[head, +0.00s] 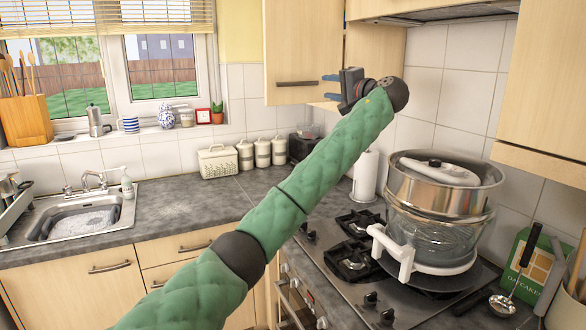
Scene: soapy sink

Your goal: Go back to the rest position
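My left arm, in a green quilted sleeve, reaches from the bottom left up across the middle of the head view. My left gripper (331,87) is at its far end, near the lower edge of the wall cabinet (290,45). Its two blue fingertips point left and stand apart, with nothing seen between them. My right gripper is not in view.
The hob (345,240) below my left arm carries a large steel and glass pot (440,190). A paper roll (366,175) and several white canisters (262,153) stand behind. The sink (85,218) is at left. The counter between is mostly clear.

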